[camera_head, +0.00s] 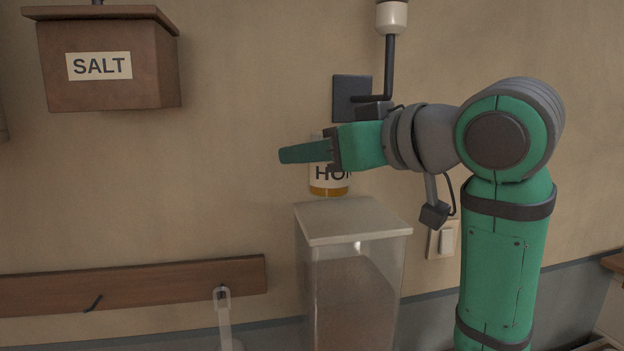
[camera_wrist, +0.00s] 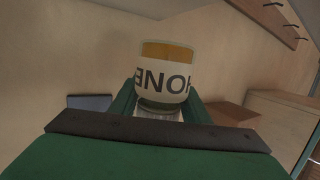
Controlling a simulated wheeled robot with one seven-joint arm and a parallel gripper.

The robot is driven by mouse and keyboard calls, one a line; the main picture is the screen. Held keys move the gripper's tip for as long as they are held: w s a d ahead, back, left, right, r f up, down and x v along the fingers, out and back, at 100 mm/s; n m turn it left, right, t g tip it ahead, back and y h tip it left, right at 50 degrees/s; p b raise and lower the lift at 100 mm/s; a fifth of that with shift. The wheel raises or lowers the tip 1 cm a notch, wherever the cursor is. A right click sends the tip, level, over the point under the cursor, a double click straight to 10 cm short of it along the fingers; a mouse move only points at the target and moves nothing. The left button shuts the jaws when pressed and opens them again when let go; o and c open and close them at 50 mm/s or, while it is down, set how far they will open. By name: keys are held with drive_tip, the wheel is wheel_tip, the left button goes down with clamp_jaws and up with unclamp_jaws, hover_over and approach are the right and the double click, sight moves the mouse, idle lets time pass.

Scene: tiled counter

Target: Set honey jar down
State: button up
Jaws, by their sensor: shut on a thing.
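The honey jar (camera_head: 328,181) has a white label with dark letters and an amber band at its bottom. My gripper (camera_head: 306,152) is shut on it, and the green fingers hide its upper part in the head view. In the wrist view the honey jar (camera_wrist: 165,78) sits between the fingers, its label reading upside down. In the head view the jar shows just above a clear canister with a pale lid (camera_head: 352,220). I cannot tell whether the jar is in front of, behind or over that lid.
A brown salt box (camera_head: 105,85) hangs on the wall at upper left. A wooden rail (camera_head: 130,285) with hooks runs along the lower left wall. A wall lamp (camera_head: 391,40) on a dark plate is close behind my arm. A light switch (camera_head: 445,241) is at right.

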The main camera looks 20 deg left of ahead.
drive_tip(key=shift+w+a+f, duration=0.15)
drive_tip(key=shift+w+f, duration=0.1)
drive_tip(key=shift+f, duration=0.1)
drive_tip(key=shift+w+a+f, duration=0.1)
drive_tip(key=shift+w+f, duration=0.05)
drive_tip(key=shift+f, duration=0.8)
drive_tip(key=shift+w+a+f, duration=0.1)
drive_tip(key=shift+f, duration=0.8)
drive_tip(key=shift+f, duration=0.1)
drive_tip(key=o, duration=1.3)
drive_tip(key=shift+f, duration=0.1)
drive_tip(key=shift+w+d, duration=0.1)
drive_tip(key=shift+w, duration=0.05)
